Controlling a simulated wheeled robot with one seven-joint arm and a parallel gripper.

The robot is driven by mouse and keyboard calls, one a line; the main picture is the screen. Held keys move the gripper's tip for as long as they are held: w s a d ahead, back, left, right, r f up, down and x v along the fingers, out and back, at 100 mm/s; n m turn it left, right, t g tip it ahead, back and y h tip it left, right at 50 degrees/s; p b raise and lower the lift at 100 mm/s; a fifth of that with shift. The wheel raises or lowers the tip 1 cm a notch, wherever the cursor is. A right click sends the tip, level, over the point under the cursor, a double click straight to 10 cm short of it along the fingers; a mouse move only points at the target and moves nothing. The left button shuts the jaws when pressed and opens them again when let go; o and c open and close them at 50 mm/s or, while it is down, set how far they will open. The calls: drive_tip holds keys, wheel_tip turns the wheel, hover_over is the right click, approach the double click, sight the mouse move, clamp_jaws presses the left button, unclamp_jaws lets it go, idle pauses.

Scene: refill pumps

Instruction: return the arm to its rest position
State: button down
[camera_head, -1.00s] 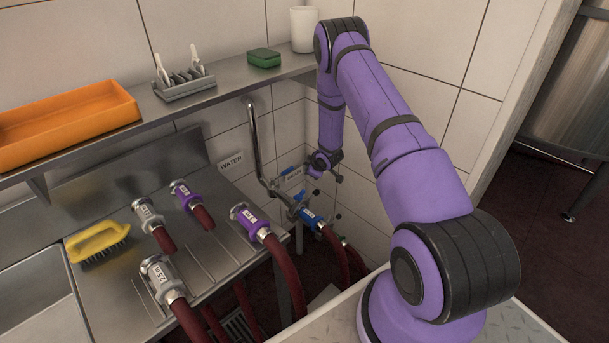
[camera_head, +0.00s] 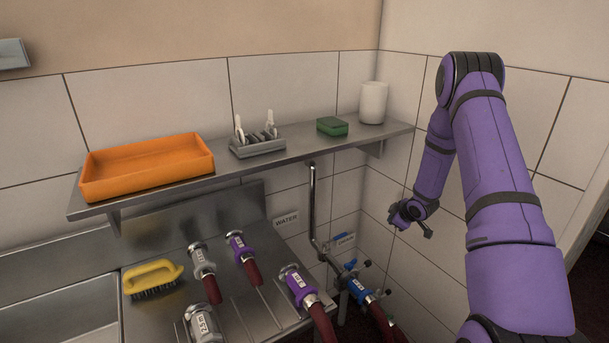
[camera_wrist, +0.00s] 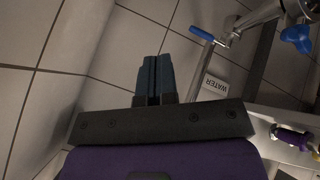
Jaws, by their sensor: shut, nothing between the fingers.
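My purple arm (camera_head: 500,165) rises at the right of the head view, with its forearm hanging down from the raised elbow. My gripper (camera_head: 426,233) is in front of the tiled corner wall, up and to the right of the blue-collared hose coupling (camera_head: 357,286). In the wrist view my gripper (camera_wrist: 154,62) shows its two dark fingers pressed together with nothing between them. It touches nothing that I can see. The water pipe with its blue lever (camera_wrist: 202,34) and the WATER label (camera_wrist: 214,84) are to the right of the fingers.
A steel shelf (camera_head: 238,167) holds an orange tray (camera_head: 148,166), a grey rack (camera_head: 258,146), a green sponge (camera_head: 332,126) and a white cup (camera_head: 373,103). Below, several hose couplings and a yellow brush (camera_head: 152,279) lie on the steel counter.

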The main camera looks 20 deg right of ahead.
drive_tip(key=a+r+m+h, duration=0.1)
drive_tip(key=a+r, duration=0.1)
drive_tip(key=r, duration=0.7)
drive_tip(key=a+r+m+h, duration=0.1)
drive_tip(key=a+r, duration=0.2)
drive_tip(key=r, duration=0.6)
drive_tip(key=s+a+r+m, duration=0.1)
drive_tip(key=s+a+r, duration=0.2)
drive_tip(key=r, duration=0.2)
drive_tip(key=s+a+r+m+g, duration=0.1)
drive_tip(key=s+a+r, duration=0.1)
drive_tip(key=r, duration=0.4)
drive_tip(key=s+a+r+m, duration=0.1)
drive_tip(key=s+a+r, duration=0.2)
drive_tip(key=r, duration=0.2)
drive_tip(key=s+a+r+m, duration=0.1)
drive_tip(key=s+a+r, duration=0.3)
drive_tip(key=s, duration=0.3)
drive_tip(key=s+a+r+m, duration=0.1)
drive_tip(key=s+a+r, duration=0.4)
drive_tip(key=s, duration=0.1)
drive_tip(key=s+a+g+y, duration=0.1)
drive_tip(key=s+a, duration=0.2)
drive_tip(key=s, duration=0.5)
drive_tip(key=s+a+r+m+y, duration=0.1)
drive_tip(key=s+a, duration=0.3)
drive_tip(key=s, duration=0.5)
drive_tip(key=shift+s+a+r+m+g, duration=0.15)
drive_tip(key=shift+s+a+m+g, duration=0.15)
drive_tip(key=shift+g, duration=0.1)
